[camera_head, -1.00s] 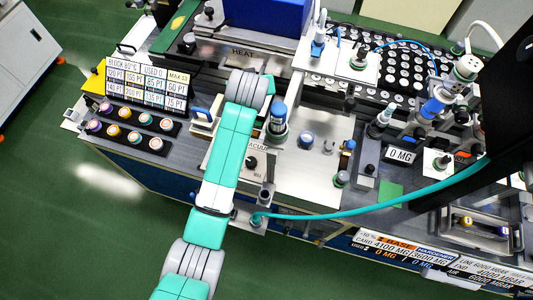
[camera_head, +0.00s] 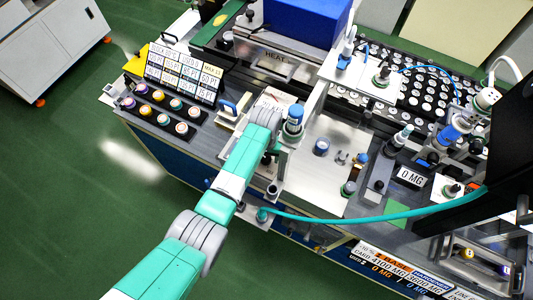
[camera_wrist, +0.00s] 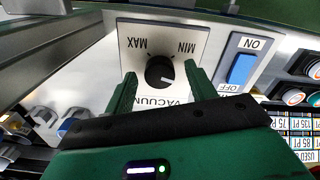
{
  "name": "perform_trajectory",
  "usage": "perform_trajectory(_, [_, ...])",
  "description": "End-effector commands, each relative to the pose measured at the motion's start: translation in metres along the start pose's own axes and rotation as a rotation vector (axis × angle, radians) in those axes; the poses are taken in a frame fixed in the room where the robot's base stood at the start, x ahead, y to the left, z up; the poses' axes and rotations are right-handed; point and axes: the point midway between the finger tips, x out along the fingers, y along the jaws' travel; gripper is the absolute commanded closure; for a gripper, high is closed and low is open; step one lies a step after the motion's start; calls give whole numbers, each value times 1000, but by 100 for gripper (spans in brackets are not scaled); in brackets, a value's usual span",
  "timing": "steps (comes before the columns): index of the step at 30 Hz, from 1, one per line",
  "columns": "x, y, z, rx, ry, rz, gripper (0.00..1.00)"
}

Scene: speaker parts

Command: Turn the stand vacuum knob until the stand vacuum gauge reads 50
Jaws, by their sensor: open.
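The vacuum knob (camera_wrist: 160,71) is a black dial on a white plate marked MIN and MAX, upside down in the wrist view. A light pointer mark shows on its right side. My gripper (camera_wrist: 160,80) is open, with its two green fingers on either side of the knob; I cannot tell whether they touch it. In the head view my arm covers most of the knob and the gripper. I cannot make out a vacuum gauge reading in either view.
A blue ON/OFF switch (camera_wrist: 242,69) sits beside the knob plate. In the head view, a blue-capped bottle (camera_head: 294,119) stands close to my arm. A rack of coloured caps (camera_head: 163,108) and a number board (camera_head: 185,72) lie to the left. A teal hose (camera_head: 370,216) runs to the right.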

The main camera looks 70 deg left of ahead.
Motion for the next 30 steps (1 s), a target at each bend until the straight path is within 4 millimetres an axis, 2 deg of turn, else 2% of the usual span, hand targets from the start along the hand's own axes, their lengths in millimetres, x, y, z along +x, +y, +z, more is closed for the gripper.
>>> perform_trajectory(3, [8, 0, 0, -1, 1, 0, 44])
perform_trajectory(11, [9, 0, 0, 0, 2, 0, 46])
perform_trajectory(15, [9, 0, 0, 0, 2, 0, 74])
perform_trajectory(18, [9, 0, 0, 0, 2, 0, 89])
perform_trajectory(26, [8, 0, 0, 30, 2, 0, 89])
perform_trajectory(30, [8, 1, 0, 98, 2, 0, 89])
